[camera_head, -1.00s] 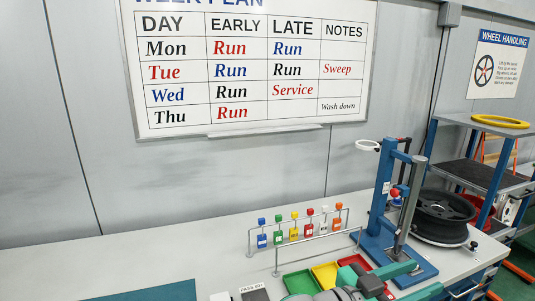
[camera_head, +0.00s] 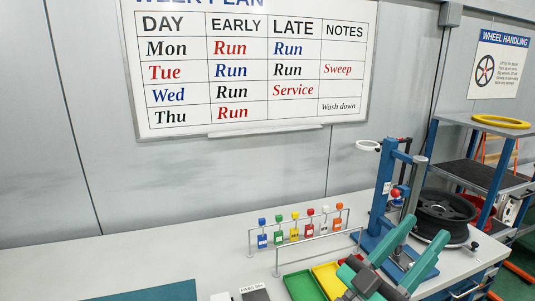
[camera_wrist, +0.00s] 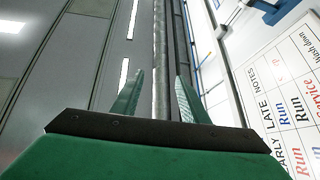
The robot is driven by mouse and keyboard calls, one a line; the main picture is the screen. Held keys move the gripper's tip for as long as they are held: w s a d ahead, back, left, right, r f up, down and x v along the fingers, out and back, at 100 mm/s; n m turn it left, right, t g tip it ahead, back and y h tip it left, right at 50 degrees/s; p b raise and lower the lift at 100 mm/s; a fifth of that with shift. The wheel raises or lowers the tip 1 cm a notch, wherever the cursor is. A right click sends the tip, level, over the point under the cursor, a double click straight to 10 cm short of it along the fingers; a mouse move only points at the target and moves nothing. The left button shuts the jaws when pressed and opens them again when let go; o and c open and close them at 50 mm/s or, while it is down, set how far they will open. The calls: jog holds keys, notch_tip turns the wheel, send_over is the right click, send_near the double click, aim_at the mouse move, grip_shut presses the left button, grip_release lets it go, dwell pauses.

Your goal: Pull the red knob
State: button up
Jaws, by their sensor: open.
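The red knob (camera_head: 395,193) is a small red ball on the side of the blue upright stand (camera_head: 386,185), in the head view. My gripper (camera_head: 427,230) has two teal fingers spread apart with nothing between them. In the head view it appears below and to the right of the knob, in front of the stand's base. I cannot tell how far apart they are in depth. In the wrist view my open fingers (camera_wrist: 160,80) point up along the grey wall and ceiling, and the knob is not visible.
A dark wheel (camera_head: 442,215) lies right of the stand. A rack with several coloured tagged items (camera_head: 294,232) stands to the left, with green (camera_head: 303,286) and yellow (camera_head: 328,277) trays before it. A shelf (camera_head: 487,124) stands behind right. The bench's left part is mostly clear.

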jog(key=w+a+f+n+t+y, duration=0.1)
jog(key=a+f+n+t+y, duration=0.1)
jog(key=a+n+t+y, duration=0.35)
jog(key=s+a+f+n+t+y, duration=0.1)
jog(key=a+f+n+t+y, duration=0.15)
jog(key=f+n+y, duration=0.35)
jog(key=s+a+f+n+t+y, duration=0.1)
jog(key=a+f+n+y, duration=0.25)
jog(key=f, duration=0.45)
jog(key=s+a+f+n+t+y, duration=0.1)
jog(key=a+f+n+t+y, duration=0.15)
jog(key=a+f+y, duration=0.35)
jog(key=s+a+f+m+g, duration=0.3)
jog(key=s+a+f+g, duration=0.1)
jog(key=s+f, duration=0.7)
jog(key=s+a+f+m+g+y, duration=0.1)
jog(key=s+a+f+m+g, duration=0.2)
jog(key=s+f, duration=0.9)
jog(key=s+a+g, duration=0.1)
jog(key=s, duration=0.3)
jog(key=shift+a+m, duration=0.3)
jog(key=shift+m, duration=0.05)
jog(key=shift+c, duration=1.2)
jog(key=shift+s+d, duration=0.1)
